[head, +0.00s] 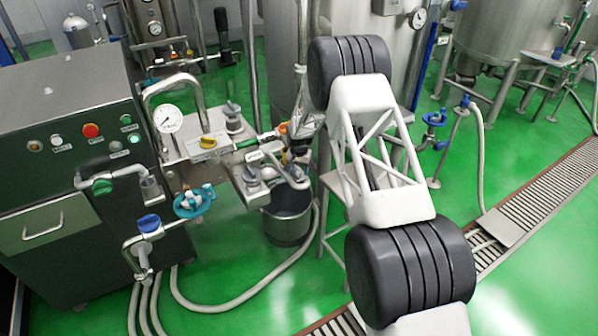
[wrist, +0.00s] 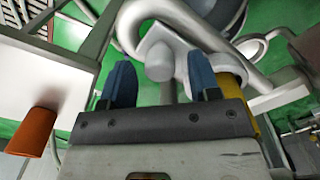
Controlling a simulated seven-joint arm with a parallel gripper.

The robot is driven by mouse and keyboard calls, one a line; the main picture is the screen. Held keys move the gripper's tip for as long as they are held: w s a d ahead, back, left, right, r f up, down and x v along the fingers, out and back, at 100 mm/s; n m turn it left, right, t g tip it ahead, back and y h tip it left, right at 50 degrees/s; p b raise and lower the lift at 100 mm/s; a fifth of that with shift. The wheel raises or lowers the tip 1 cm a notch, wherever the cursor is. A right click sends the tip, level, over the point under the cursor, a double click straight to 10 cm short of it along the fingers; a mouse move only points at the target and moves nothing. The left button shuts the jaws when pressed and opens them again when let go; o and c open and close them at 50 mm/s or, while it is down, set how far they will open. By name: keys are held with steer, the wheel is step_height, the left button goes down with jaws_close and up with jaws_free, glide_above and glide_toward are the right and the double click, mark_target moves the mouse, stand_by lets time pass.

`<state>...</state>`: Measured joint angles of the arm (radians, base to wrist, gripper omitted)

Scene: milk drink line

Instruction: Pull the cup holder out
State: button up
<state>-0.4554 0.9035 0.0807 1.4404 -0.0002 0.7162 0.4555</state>
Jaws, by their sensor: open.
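No part is clearly marked as the cup holder. A pale curved loop (head: 292,176) at the right end of the metal fittings plate may be it, but I cannot be sure. My gripper (head: 298,153) points down over that end of the plate in the head view; its fingertips are small and partly hidden there. In the wrist view my gripper (wrist: 160,85) is open, with blue fingers apart. A grey rounded knob (wrist: 160,60) on a stem shows between the fingers; I cannot tell whether they touch it. A thick grey curved bar (wrist: 195,22) lies beyond them.
A dark control cabinet (head: 60,150) with a drawer handle (head: 43,229) stands left. Valves with blue handles (head: 193,202) stick out nearby. An orange piece (wrist: 32,132) shows left in the wrist view.

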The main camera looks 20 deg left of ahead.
steer(key=shift+f, duration=0.5)
steer(key=shift+c, duration=0.3)
jaws_close()
